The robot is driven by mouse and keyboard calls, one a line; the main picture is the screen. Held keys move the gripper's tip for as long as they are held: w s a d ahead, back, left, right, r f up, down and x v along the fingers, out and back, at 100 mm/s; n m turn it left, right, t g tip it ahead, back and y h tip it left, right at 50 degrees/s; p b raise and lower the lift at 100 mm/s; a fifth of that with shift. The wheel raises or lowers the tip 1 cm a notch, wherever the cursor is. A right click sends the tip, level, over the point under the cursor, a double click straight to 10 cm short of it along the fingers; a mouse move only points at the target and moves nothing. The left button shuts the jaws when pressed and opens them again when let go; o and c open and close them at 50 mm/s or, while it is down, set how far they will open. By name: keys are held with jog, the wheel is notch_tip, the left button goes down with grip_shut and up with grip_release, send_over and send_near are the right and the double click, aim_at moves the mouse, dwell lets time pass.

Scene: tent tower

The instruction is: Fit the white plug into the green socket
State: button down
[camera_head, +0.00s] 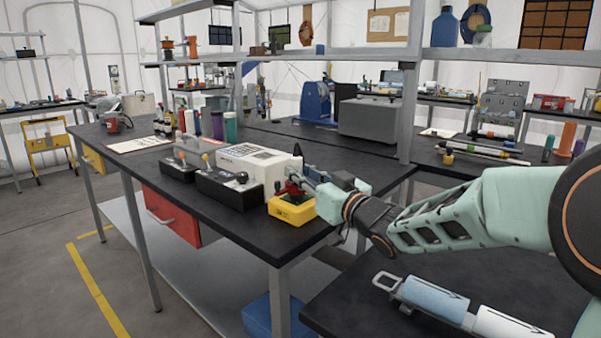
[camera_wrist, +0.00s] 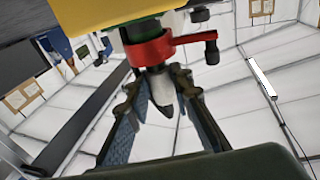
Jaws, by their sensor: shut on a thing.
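The yellow block (camera_head: 292,209) sits near the bench's right front corner; it also fills the top of the wrist view (camera_wrist: 120,10). A green socket (camera_wrist: 140,30) stands out from it, with a red collar (camera_wrist: 152,50) and side lever around it. My gripper (camera_wrist: 158,86) is shut on the white plug (camera_wrist: 160,92), its fingers on either side of it. The plug is in line with the socket, close against the red collar. The fingers hide its sides, and I cannot tell how deep it sits. In the head view my gripper (camera_head: 306,181) reaches the block from the right.
A white instrument box (camera_head: 255,163) stands just behind the yellow block. A black box with knobs (camera_head: 230,188) stands to its left. Bottles and colored cylinders (camera_head: 205,124) stand farther back. A shelf post (camera_head: 411,85) rises behind my arm. The bench's near left edge is clear.

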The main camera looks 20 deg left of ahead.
jog(key=shift+f+b, duration=0.35)
jog(key=shift+f, duration=0.2)
jog(key=c, duration=1.6)
grip_release()
jog(key=v, duration=1.2)
